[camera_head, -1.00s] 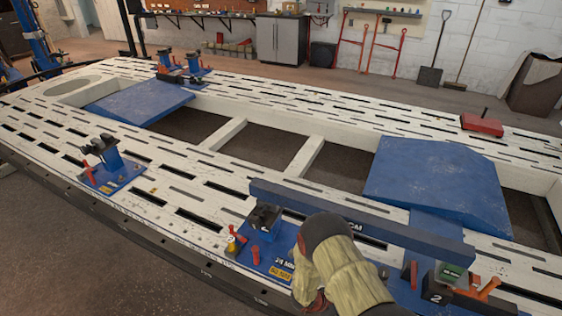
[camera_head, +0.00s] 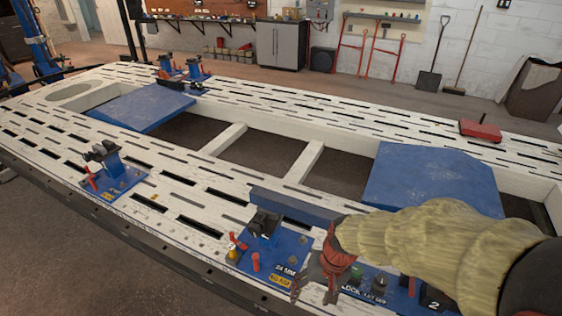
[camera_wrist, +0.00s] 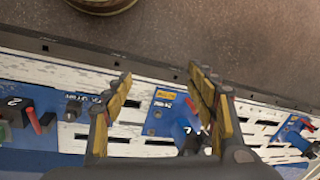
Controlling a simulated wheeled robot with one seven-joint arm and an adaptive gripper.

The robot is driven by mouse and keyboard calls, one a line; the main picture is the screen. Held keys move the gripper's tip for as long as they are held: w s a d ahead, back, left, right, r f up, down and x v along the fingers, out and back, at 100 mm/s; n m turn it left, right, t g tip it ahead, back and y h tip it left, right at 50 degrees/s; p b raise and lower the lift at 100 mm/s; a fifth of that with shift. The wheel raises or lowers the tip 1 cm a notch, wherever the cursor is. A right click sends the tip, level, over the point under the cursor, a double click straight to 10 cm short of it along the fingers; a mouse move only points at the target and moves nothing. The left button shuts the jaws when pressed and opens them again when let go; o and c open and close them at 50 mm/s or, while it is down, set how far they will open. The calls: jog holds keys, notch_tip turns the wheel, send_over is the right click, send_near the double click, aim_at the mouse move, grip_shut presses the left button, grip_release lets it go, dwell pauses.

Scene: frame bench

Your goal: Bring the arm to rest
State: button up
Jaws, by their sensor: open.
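My gripper (camera_head: 316,288) is at the near edge of the white slotted frame bench (camera_head: 150,176). It is in front of a blue clamp base (camera_head: 285,258) with red handles. In the wrist view my gripper (camera_wrist: 160,80) shows its two yellow-padded fingers spread apart with nothing between them. The bench edge and blue plates lie beyond the fingers there. My arm, in a tan sleeve, reaches in from the right in the head view and hides part of the bench and the blue beam.
A blue beam (camera_head: 290,204) lies behind the near clamp. Blue ramps (camera_head: 432,183) and (camera_head: 143,106) sit on the bench. Another clamp stand (camera_head: 115,172) stands at left, and a red box (camera_head: 481,128) at the far right. Bare floor (camera_head: 60,250) lies in front.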

jog(key=s+d+r+t+p, duration=0.1)
jog(key=s+d+r, duration=0.2)
jog(key=r, duration=0.5)
jog(key=s+d+r+t+h+p, duration=0.1)
jog(key=s+d+r+t, duration=0.1)
jog(key=r, duration=0.6)
jog(key=s+d+r+n+t+h+p, duration=0.1)
jog(key=s+d+r+t, duration=0.1)
jog(key=s+d+r, duration=0.3)
notch_tip(320, 180, up, 3)
jog(key=shift+d, duration=0.4)
